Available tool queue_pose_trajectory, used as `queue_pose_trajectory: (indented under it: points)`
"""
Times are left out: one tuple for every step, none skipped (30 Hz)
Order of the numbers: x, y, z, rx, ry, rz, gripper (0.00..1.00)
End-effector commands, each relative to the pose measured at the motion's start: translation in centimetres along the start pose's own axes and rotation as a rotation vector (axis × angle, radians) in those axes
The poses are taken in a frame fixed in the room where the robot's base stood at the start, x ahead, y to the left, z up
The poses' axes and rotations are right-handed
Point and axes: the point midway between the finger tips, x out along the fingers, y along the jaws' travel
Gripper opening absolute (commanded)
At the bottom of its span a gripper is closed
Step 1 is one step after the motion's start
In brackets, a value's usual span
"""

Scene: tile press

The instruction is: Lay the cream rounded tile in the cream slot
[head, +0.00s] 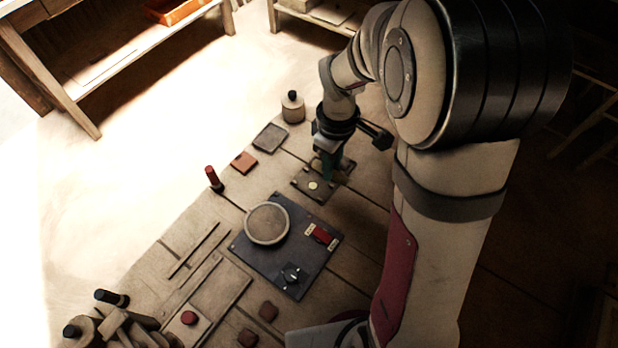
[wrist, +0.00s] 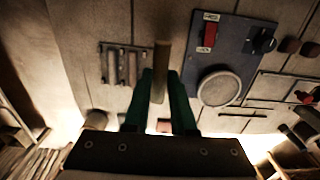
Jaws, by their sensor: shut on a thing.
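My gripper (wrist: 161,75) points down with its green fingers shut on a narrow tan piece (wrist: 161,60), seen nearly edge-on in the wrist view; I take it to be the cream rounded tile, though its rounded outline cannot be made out. In the head view my gripper (head: 331,178) hangs over or beside a dark slotted plate (head: 300,182) and hides part of it. That plate has a small cream spot (head: 313,185). In the wrist view the plate (wrist: 104,48) lies left of the held piece, with pale bars across it. Which slot is cream is unclear.
A blue-grey panel (head: 258,251) with a round disc (head: 267,223), a red switch (head: 320,235) and a knob (head: 292,274) lies close by. A red-topped peg (head: 212,177), an orange square (head: 244,161), a dark tray (head: 270,137) and a jar (head: 293,107) stand beyond.

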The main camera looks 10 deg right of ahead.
Motion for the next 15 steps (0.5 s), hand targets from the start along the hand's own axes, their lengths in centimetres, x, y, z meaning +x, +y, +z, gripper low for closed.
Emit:
queue_pose_trajectory:
  points:
    - [0.0,1.4,1.8,0.012,0.000,0.000,0.00]
    - [0.0,2.1,2.8,0.011,0.000,0.000,0.00]
    - [0.0,2.9,3.9,0.009,0.000,0.000,0.00]
    - [0.0,3.3,4.6,0.007,0.000,0.000,0.00]
    - [0.0,3.7,5.1,0.006,0.000,0.000,0.00]
    - [0.0,4.0,5.6,0.003,0.000,0.000,0.00]
    - [0.1,4.0,5.7,0.001,0.000,-0.001,0.00]
    - [0.4,4.0,5.5,-0.002,-0.001,-0.002,0.00]
    - [0.9,3.9,4.9,-0.006,-0.002,-0.002,0.00]
    - [1.3,3.6,4.2,-0.008,-0.002,-0.003,0.00]
    - [1.9,3.3,3.3,-0.009,-0.002,-0.004,0.00]
    - [2.7,2.9,2.0,-0.010,-0.002,-0.004,0.00]
    - [3.3,2.6,1.1,-0.010,-0.002,-0.004,0.00]
    - [3.8,2.4,0.2,-0.010,-0.002,-0.003,0.00]
    - [4.6,2.0,-1.0,-0.010,-0.002,-0.003,0.00]
